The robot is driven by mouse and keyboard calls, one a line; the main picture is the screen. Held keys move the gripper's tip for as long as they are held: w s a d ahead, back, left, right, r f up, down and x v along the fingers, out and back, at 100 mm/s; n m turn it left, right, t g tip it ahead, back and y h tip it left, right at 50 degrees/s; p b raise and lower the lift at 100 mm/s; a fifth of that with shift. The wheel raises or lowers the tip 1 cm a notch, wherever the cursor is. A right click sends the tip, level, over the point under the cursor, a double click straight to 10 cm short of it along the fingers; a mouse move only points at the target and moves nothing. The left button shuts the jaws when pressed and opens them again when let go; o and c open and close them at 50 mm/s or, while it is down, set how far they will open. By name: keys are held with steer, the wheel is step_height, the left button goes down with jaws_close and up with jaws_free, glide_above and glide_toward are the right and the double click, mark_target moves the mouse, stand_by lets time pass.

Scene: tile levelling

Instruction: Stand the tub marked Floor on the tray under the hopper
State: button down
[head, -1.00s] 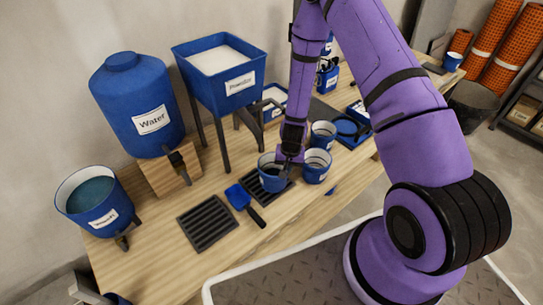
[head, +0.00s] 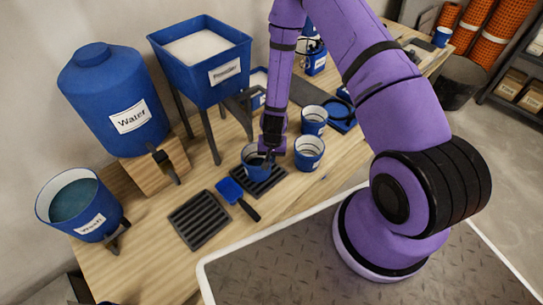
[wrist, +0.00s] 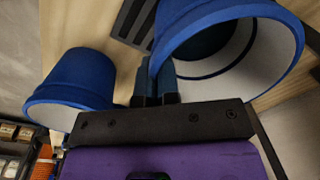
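My gripper (head: 266,157) points down at a blue tub with a white inside (head: 253,162). In the wrist view the fingers (wrist: 157,85) are close together at this tub's wall (wrist: 205,20) and seem to pinch it at the rim. The tub is over or on a dark slatted tray (head: 262,182); I cannot tell whether it touches. Two more such tubs stand to its right, one nearer (head: 309,153) and one farther (head: 313,121). I cannot read Floor on any tub. The blue hopper marked Powder (head: 200,65) stands on legs behind and left.
A second slatted tray (head: 198,219) and a blue brush (head: 232,192) lie in front. The Water tank (head: 113,100) on a wooden block and the Wash bucket (head: 80,205) stand left. A blue round-welled holder (head: 341,112) lies right. Bare wood (head: 145,235) shows at the front left.

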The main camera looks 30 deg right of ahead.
steer(key=shift+f, duration=0.1)
steer(key=c, duration=1.4)
jaws_free()
steer(key=shift+o, duration=0.2)
steer(key=s+r+n+t+y, duration=0.1)
steer(key=s+r+n+t, duration=0.2)
steer(key=r, duration=4)
steer(key=s+d+r+n+t, duration=0.1)
steer(key=s+d+r, duration=0.1)
steer(key=s+r, duration=0.5)
steer(key=s+d+r+n+t+h, duration=0.1)
steer(key=s+r, duration=0.7)
steer(key=s, duration=0.4)
steer(key=shift+s+d+r+h, duration=0.3)
steer(key=shift+s+d, duration=0.1)
